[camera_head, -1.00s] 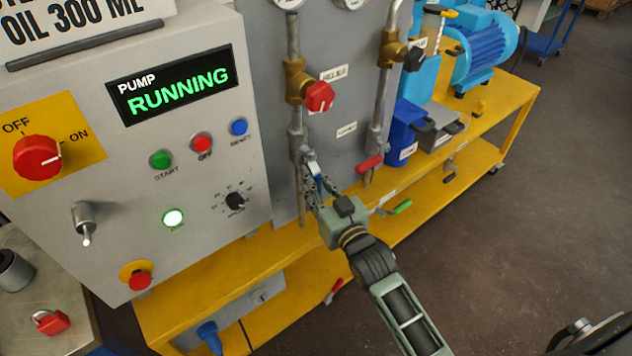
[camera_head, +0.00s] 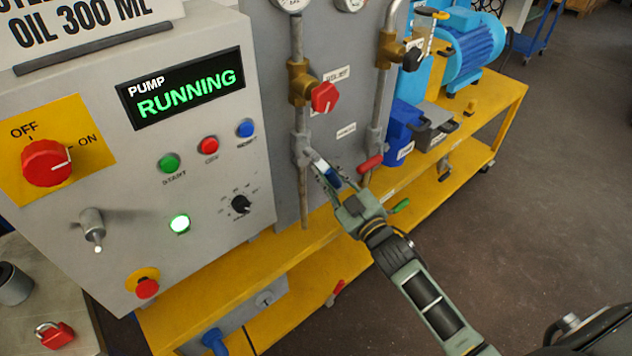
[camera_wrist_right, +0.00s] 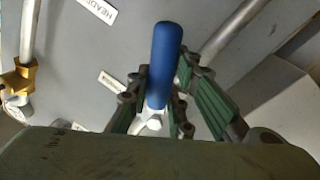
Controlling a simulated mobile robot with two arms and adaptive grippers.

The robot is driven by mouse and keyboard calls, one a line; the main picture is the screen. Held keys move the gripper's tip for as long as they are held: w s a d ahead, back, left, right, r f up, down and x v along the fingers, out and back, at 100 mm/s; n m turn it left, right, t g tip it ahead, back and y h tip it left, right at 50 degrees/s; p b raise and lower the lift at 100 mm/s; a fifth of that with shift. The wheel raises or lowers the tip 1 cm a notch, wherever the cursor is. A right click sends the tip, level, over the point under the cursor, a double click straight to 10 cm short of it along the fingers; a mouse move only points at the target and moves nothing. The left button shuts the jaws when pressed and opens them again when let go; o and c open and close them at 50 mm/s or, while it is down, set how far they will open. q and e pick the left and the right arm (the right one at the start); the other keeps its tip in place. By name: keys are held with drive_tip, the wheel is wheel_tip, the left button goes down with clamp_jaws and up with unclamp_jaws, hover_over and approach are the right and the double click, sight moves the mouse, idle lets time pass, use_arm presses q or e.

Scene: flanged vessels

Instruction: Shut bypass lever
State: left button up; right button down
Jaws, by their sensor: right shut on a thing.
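The bypass lever (camera_head: 321,166) has a metal arm and a blue grip. It sits on a grey valve on the left vertical pipe of the grey panel and slants down and to the right, away from the pipe. In the right wrist view its blue grip (camera_wrist_right: 164,62) stands between the fingers. My right gripper (camera_head: 335,184) is shut on the blue grip, and its fingers partly cover it. The fingers also show in the right wrist view (camera_wrist_right: 160,92). My left gripper is not in view.
A red-handled lever (camera_head: 370,163) on the right pipe is just right of my gripper. A green handle (camera_head: 400,206) lies close to my wrist. A red relief knob (camera_head: 324,96) is above. The control cabinet (camera_head: 130,215) stands left, and open floor (camera_head: 500,230) lies right.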

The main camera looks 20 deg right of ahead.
drive_tip(key=n, duration=0.1)
drive_tip(key=d+r+n, duration=0.1)
drive_tip(key=n, duration=0.1)
drive_tip(key=d+n+y, duration=0.1)
drive_tip(key=shift+w+r+t, duration=0.3)
drive_tip(key=shift+w+r, duration=0.1)
drive_tip(key=n, duration=0.1)
drive_tip(key=d+r+n+b, duration=0.1)
drive_tip(key=n, duration=0.1)
drive_tip(key=shift+w+r+y, duration=0.15)
drive_tip(key=shift+r+y, duration=0.05)
drive_tip(key=shift+y, duration=0.1)
drive_tip(key=shift+w+d+r+n+y, duration=0.1)
drive_tip(key=shift+r+n+y, duration=0.35)
drive_tip(key=shift+n, duration=0.8)
drive_tip(key=shift+d+r+n+y, duration=0.1)
drive_tip(key=shift+r+n+y, duration=0.2)
drive_tip(key=shift+r+n, duration=0.65)
drive_tip(key=shift+w+d+r+n+y, duration=0.1)
drive_tip(key=shift+r+n+y, duration=0.25)
drive_tip(key=shift+n, duration=1.15)
drive_tip(key=c, duration=1.7)
unclamp_jaws()
drive_tip(key=shift+o, duration=0.7)
drive_tip(key=shift+s+f, duration=0.1)
drive_tip(key=shift+f, duration=0.05)
